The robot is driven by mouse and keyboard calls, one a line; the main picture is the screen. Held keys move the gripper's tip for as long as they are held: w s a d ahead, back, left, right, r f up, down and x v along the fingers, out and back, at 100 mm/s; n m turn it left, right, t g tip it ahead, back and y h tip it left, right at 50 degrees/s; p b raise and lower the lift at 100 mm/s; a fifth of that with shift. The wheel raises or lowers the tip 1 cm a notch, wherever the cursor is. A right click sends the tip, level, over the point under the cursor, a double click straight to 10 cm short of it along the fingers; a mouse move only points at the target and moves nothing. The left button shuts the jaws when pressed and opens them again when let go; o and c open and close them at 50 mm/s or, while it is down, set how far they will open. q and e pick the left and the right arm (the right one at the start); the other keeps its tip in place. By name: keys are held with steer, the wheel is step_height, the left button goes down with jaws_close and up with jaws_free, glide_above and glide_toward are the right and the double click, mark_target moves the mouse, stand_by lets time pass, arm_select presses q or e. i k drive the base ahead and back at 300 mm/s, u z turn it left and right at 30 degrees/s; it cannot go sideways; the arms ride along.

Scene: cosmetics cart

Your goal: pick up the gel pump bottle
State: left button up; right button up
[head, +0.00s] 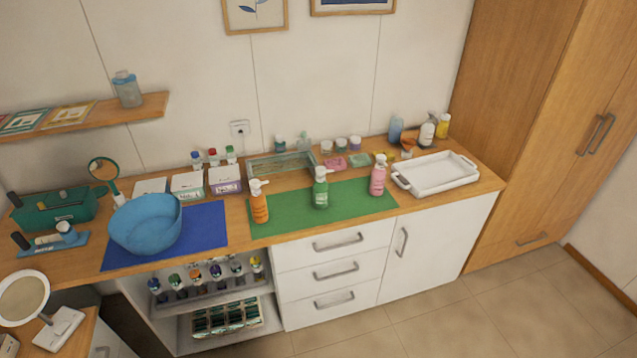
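Three pump bottles stand upright and apart on the green mat (290,222). An orange pump bottle (259,206) stands at the left, a green pump bottle (320,192) in the middle, and a pink pump bottle (377,180) at the right. Each has a pump head on top. Their labels are too small to read, so I cannot tell which one holds gel. Neither of my grippers is in view.
The wooden countertop (480,192) holds a blue bowl (146,224) on a blue mat (208,234) at left, a clear tray (262,176) behind the green mat, and a white tray (440,181) at right. Several small bottles line the back. The mat's front is clear.

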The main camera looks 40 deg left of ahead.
mark_target(320, 186)
steer(key=u, duration=0.5)
steer(key=i, duration=0.85)
steer(key=u, duration=0.85)
